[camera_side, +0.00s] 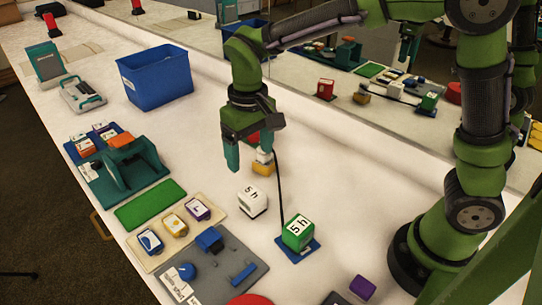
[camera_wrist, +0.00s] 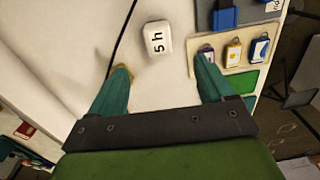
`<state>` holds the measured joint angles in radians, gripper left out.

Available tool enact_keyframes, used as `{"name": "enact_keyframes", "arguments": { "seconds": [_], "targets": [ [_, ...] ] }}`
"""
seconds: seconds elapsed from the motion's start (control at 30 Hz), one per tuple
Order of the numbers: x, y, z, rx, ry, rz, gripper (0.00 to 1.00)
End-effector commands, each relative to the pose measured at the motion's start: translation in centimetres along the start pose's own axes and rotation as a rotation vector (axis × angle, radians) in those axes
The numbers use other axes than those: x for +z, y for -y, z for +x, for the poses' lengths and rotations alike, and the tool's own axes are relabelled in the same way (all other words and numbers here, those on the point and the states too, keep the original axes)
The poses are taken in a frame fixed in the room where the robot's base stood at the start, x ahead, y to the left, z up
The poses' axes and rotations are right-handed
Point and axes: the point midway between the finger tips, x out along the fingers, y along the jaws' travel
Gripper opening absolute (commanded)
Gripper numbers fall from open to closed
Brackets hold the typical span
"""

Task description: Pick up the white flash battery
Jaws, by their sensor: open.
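The white flash battery (camera_side: 252,202), a small block marked "5 h", stands on the white table in the side view. In the wrist view the white battery (camera_wrist: 158,38) lies beyond my fingertips, sideways between their lines. My gripper (camera_side: 249,163) is open and empty, with teal fingers pointing down. It hangs above and behind the battery in the side view, apart from it. In the wrist view the two fingers of my gripper (camera_wrist: 162,72) are spread wide.
A yellow block (camera_side: 262,169) is close by my gripper, partly hidden by a finger. A green "5 h" block (camera_side: 298,230) sits on a blue pad right of the battery. A tan tray (camera_side: 168,247) with several small batteries and a blue bin (camera_side: 155,80) stand left. A black cable runs past.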

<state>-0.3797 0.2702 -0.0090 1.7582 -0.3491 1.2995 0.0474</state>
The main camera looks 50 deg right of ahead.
Motion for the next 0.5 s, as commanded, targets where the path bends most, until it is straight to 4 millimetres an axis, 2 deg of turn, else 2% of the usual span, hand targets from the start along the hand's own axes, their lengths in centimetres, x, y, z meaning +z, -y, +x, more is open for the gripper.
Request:
{"name": "enact_keyframes", "arguments": {
  "seconds": [0.07,0.17,0.5],
  "targets": [
    [-0.7,0.0,-0.8,0.009,-0.005,0.015,0.81],
    [-0.4,-0.2,-0.1,0.018,0.009,0.027,0.81],
    [-0.3,-0.3,7.0,0.017,0.011,0.027,0.81]
  ]
}}
